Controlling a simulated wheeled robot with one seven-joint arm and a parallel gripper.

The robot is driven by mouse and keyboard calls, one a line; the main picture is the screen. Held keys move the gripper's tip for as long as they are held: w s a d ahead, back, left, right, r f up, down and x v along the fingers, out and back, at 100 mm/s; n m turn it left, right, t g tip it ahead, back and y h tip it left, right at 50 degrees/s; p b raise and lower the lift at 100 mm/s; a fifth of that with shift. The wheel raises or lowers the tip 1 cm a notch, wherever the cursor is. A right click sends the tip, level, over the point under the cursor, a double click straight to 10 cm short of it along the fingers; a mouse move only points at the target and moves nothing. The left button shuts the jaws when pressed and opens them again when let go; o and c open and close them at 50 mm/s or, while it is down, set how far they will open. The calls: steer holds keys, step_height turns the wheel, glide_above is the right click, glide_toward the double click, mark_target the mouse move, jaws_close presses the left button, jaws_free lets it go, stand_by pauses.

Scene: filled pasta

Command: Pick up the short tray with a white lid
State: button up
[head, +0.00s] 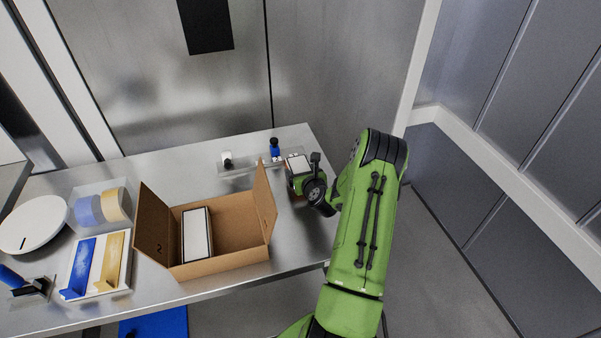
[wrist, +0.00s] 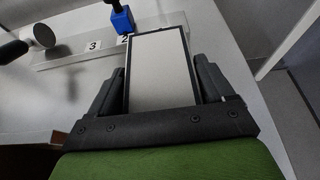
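A short tray with a white lid and dark rim (wrist: 160,70) lies between the two fingers of my gripper (wrist: 163,80) in the wrist view. One finger stands close along each long side. I cannot tell whether they press on it or leave a thin gap. In the head view my gripper (head: 300,178) is at the right end of the steel table, with the white lid (head: 298,163) just beyond it. The tray's underside is hidden. Another white-topped tray (head: 197,235) lies inside the open cardboard box.
The cardboard box (head: 222,262) stands left of my gripper, flaps raised. A clear numbered rack (head: 240,168) with a blue-bodied item (head: 275,149) is close behind the gripper. Blue and yellow trays and a round white device (head: 33,225) are at the left.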

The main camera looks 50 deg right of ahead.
steer(key=c, duration=0.4)
